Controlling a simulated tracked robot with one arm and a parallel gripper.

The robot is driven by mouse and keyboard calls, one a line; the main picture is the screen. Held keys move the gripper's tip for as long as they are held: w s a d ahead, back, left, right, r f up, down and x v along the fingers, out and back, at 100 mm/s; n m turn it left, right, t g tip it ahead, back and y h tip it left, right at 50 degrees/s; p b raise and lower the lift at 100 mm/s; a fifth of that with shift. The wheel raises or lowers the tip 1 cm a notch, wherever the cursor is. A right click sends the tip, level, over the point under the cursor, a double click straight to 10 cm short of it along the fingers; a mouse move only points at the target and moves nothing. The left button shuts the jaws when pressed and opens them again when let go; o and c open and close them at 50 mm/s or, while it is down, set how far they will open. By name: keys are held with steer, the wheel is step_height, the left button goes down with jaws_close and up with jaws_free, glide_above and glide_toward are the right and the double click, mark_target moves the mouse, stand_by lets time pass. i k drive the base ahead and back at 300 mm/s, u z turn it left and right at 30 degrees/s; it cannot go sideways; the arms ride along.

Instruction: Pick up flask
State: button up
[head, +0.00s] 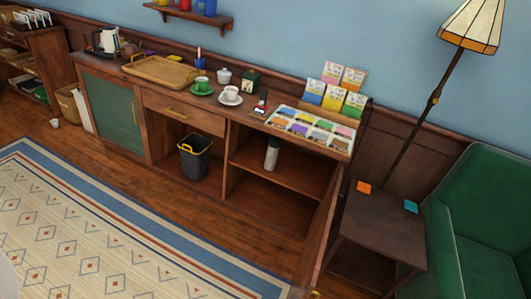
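A grey cylindrical flask (272,154) with a dark top stands upright on the middle shelf (292,177) inside the right compartment of the wooden sideboard. The compartment is open at the front, and its door (319,232) is swung outward on the right side. The flask is some way off and nothing hides it from this side. My gripper does not show in the head view, so I cannot see its fingers. A pale rounded shape at the bottom left corner is too cut off to identify.
The sideboard top holds a wooden tray (163,70), cups and a packet display (315,130). A black bin (195,157) stands in the middle opening. A side table (383,227) and green armchair (480,225) are at right. The rug (90,240) and floor in front are clear.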

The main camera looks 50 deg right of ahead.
mark_target(272, 154)
steer(key=i, duration=2.8)
steer(key=z, duration=2.95)
steer(key=i, duration=0.5)
steer(key=u, duration=0.3)
steer(key=k, duration=0.5)
steer(key=z, duration=0.05)
